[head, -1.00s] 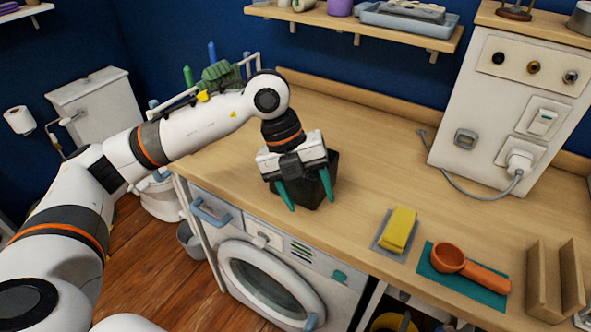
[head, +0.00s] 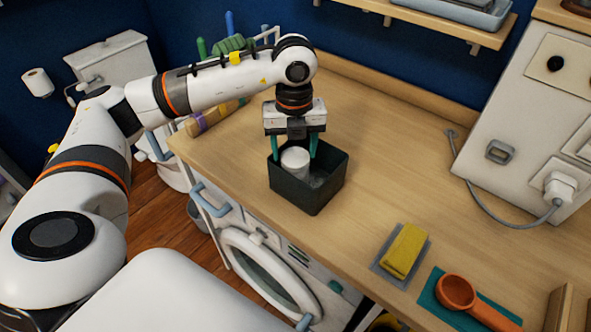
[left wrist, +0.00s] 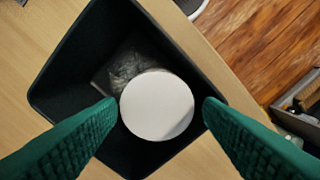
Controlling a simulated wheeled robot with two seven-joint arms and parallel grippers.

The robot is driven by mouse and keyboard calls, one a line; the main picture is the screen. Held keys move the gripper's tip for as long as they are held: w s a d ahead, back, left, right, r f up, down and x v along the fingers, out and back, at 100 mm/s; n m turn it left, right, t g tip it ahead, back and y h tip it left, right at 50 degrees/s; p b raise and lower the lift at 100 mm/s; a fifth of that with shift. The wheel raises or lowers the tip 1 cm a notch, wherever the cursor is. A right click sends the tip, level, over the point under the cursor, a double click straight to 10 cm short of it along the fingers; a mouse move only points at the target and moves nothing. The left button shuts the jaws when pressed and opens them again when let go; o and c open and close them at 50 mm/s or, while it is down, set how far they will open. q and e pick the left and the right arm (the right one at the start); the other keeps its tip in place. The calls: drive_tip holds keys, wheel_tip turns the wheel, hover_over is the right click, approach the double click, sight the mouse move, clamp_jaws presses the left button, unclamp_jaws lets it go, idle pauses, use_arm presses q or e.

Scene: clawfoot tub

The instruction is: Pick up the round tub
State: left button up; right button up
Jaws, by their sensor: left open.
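The round tub (head: 295,162) is white with a flat round top. It stands inside a dark square bin (head: 312,197) on the wooden counter. In the left wrist view the tub's white top (left wrist: 157,106) lies between the two green fingers of my left gripper (left wrist: 160,112). My left gripper (head: 293,150) is open and points down into the bin, with a finger on either side of the tub. I cannot tell whether the fingers touch it. A crumpled grey translucent thing (left wrist: 125,66) lies beside the tub in the bin. My right gripper is not in view.
The bin's walls (left wrist: 58,70) stand close around the fingers. A yellow sponge (head: 404,250) on a grey mat and an orange scoop (head: 457,292) on a teal mat lie to the right. A white panel box (head: 520,130) with a cable stands at the back right. The counter's middle is clear.

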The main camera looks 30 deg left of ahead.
use_arm(q)
drive_tip(key=shift+w+f, duration=0.15)
drive_tip(key=shift+f, duration=0.55)
wheel_tip(320, 180, down, 5)
drive_tip(key=shift+f+p, duration=0.1)
drive_tip(key=shift+p, duration=0.35)
drive_tip(key=shift+c, duration=0.8)
drive_tip(key=c, duration=0.5)
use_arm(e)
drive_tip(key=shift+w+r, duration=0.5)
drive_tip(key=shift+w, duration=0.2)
